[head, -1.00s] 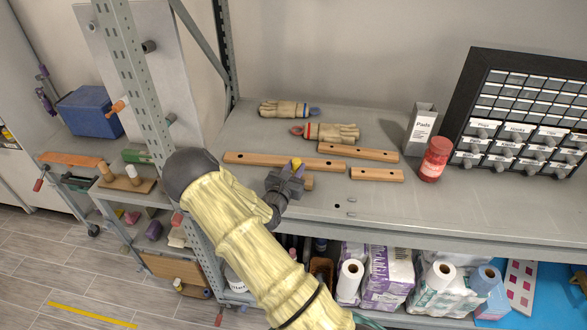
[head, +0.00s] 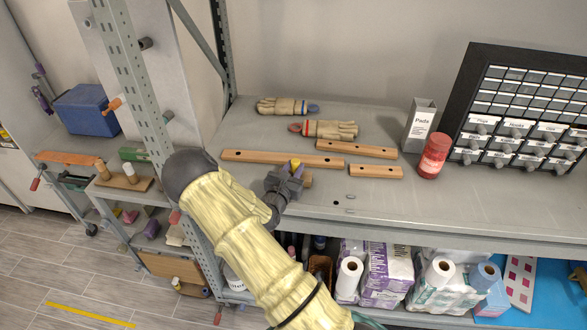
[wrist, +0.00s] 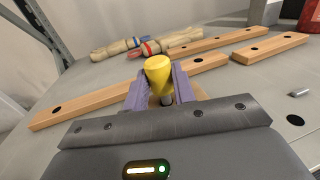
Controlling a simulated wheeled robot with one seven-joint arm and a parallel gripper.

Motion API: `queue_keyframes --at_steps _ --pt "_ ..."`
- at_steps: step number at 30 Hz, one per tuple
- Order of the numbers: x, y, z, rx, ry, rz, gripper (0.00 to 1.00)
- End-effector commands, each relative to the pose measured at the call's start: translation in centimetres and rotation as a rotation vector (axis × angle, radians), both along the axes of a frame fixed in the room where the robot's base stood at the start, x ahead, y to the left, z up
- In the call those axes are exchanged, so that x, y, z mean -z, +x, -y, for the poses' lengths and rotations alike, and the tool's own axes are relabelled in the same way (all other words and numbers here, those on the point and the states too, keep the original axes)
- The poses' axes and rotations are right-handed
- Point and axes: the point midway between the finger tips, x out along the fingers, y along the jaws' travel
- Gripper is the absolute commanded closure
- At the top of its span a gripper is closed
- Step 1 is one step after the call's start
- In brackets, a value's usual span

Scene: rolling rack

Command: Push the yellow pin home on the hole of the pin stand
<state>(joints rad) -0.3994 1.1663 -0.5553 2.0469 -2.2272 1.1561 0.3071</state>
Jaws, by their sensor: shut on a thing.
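The yellow pin (wrist: 159,70) has a thick yellow head and a grey shaft in the wrist view. Its head also shows at the top of my gripper in the head view (head: 295,163). My gripper (wrist: 160,92) is shut on the pin, with a purple finger on each side. The pin looks about upright. A short wooden block (head: 307,181) lies under my gripper and is mostly hidden by it; it seems to be the pin stand. The pin's lower end and the hole under it are hidden, so I cannot tell how deep the pin sits.
A long wooden bar with holes (head: 250,156) lies just behind my gripper. Two shorter bars (head: 357,150) (head: 376,171) lie to the right.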

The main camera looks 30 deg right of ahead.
Motion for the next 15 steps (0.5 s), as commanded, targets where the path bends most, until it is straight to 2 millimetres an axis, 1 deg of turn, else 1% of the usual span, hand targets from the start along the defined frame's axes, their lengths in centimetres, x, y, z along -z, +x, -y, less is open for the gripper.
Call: queue_keyframes --at_steps 15 --pt "1.3 0.0 0.0 0.0 0.001 0.001 0.97"
